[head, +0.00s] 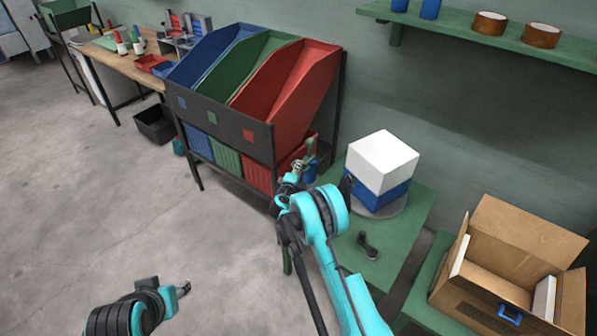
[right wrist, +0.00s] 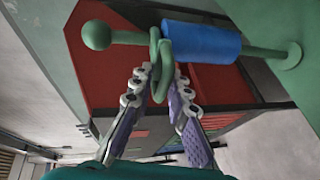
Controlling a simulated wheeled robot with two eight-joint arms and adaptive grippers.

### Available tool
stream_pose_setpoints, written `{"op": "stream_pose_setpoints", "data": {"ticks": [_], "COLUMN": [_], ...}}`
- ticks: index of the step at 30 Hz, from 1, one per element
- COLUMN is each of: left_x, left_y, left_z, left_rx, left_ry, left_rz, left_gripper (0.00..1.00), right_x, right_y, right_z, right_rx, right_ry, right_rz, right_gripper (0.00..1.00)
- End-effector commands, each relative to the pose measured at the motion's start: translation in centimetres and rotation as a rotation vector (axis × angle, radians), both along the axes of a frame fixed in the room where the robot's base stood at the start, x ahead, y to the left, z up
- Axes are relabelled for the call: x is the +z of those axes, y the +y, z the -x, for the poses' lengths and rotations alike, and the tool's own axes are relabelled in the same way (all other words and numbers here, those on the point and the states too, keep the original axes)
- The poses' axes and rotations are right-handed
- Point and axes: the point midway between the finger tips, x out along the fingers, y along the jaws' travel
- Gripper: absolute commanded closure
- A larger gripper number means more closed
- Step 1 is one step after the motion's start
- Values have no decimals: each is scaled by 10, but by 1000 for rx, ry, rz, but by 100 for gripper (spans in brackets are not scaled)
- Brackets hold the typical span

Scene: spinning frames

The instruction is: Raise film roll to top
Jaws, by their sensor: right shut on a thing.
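The film roll is a blue cylinder (right wrist: 201,40) around a green post (right wrist: 128,37) with a ball end, in the right wrist view. Bare post shows on both sides of the roll, between it and the ball end and between it and the round base (right wrist: 291,56). A green loop handle (right wrist: 161,65) is at the roll's ball-side end. My right gripper (right wrist: 160,75) is shut on this loop. In the head view the roll (head: 310,171) is small and partly hidden beside my right gripper (head: 294,174). My left gripper (head: 183,288) is low over the floor; its jaw state is unclear.
A white box on a blue box (head: 381,164) stands on a round plate on the green table (head: 410,215). A dark handle-like part (head: 367,246) lies in front. An open carton (head: 500,270) is at right. Blue, green and red bins (head: 250,80) stand behind.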

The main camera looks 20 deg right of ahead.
Motion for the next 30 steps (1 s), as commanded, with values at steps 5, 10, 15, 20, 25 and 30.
{"op": "stream_pose_setpoints", "data": {"ticks": [5,10,15,20,25,30], "left_x": [0,0,0,0,0,0], "left_y": [0,0,0,0,0,0], "left_z": [0,0,0,0,0,0], "left_rx": [0,0,0,0,0,0], "left_ry": [0,0,0,0,0,0], "left_rz": [0,0,0,0,0,0], "left_gripper": [60,60,60,60,60,60], "right_x": [0,0,0,4,11,18], "right_y": [2,1,2,10,28,45], "right_z": [0,0,1,16,48,78], "right_rx": [4,2,2,3,5,5], "right_ry": [-1,-1,0,0,0,-1], "right_rz": [-1,-1,0,0,-2,-1], "right_gripper": [71,69,69,69,69,69]}}
